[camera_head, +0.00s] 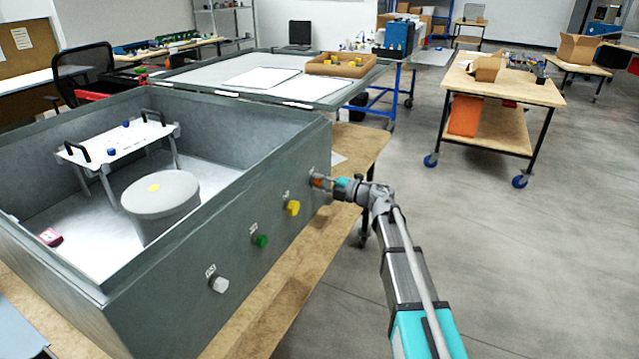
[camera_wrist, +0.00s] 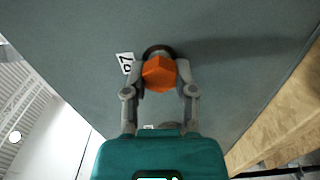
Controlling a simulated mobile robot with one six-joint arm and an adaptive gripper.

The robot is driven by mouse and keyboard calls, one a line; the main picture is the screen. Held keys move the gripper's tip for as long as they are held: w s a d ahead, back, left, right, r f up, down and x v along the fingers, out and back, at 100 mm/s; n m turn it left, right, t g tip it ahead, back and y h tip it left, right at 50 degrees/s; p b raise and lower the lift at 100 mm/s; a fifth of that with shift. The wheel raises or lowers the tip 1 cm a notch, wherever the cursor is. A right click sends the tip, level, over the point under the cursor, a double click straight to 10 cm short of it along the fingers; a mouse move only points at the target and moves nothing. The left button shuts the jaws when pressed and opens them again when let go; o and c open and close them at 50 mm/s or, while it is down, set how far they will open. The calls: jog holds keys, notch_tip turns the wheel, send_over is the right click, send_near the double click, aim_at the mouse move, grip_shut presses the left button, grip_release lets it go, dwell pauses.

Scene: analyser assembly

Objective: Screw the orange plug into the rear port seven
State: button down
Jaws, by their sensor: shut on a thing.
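The orange plug (camera_wrist: 159,74) is a faceted piece seen from above between the two fingers of my gripper (camera_wrist: 163,86) in the wrist view. The fingers are shut on it from both sides. A dark round port ring (camera_wrist: 158,50) shows just beyond the plug on the grey box wall, next to a white label (camera_wrist: 126,63) with a 7. The plug is at the port; how deep it sits is hidden. In the head view my gripper (camera_head: 328,184) meets the box wall, and a bit of the orange plug (camera_head: 317,182) shows there.
The open grey box (camera_head: 180,270) has a yellow plug (camera_head: 293,208), a green plug (camera_head: 261,241) and a white plug (camera_head: 219,284) along the same wall. Inside are a grey cylinder (camera_head: 160,208) and a white stand (camera_head: 115,143). The wooden bench edge (camera_wrist: 285,118) runs beside the wall; floor is clear to the right.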

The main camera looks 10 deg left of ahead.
jog(key=m, duration=0.6)
jog(key=shift+w, duration=0.25)
jog(key=m, duration=1.1)
jog(key=shift+w+r+m, duration=0.1)
jog(key=shift+r+m, duration=0.05)
jog(key=shift+m, duration=0.25)
jog(key=m, duration=0.5)
jog(key=shift+m, duration=0.4)
jog(key=c, duration=0.5)
grip_release()
jog(key=shift+c, duration=0.2)
jog(key=shift+n, duration=0.4)
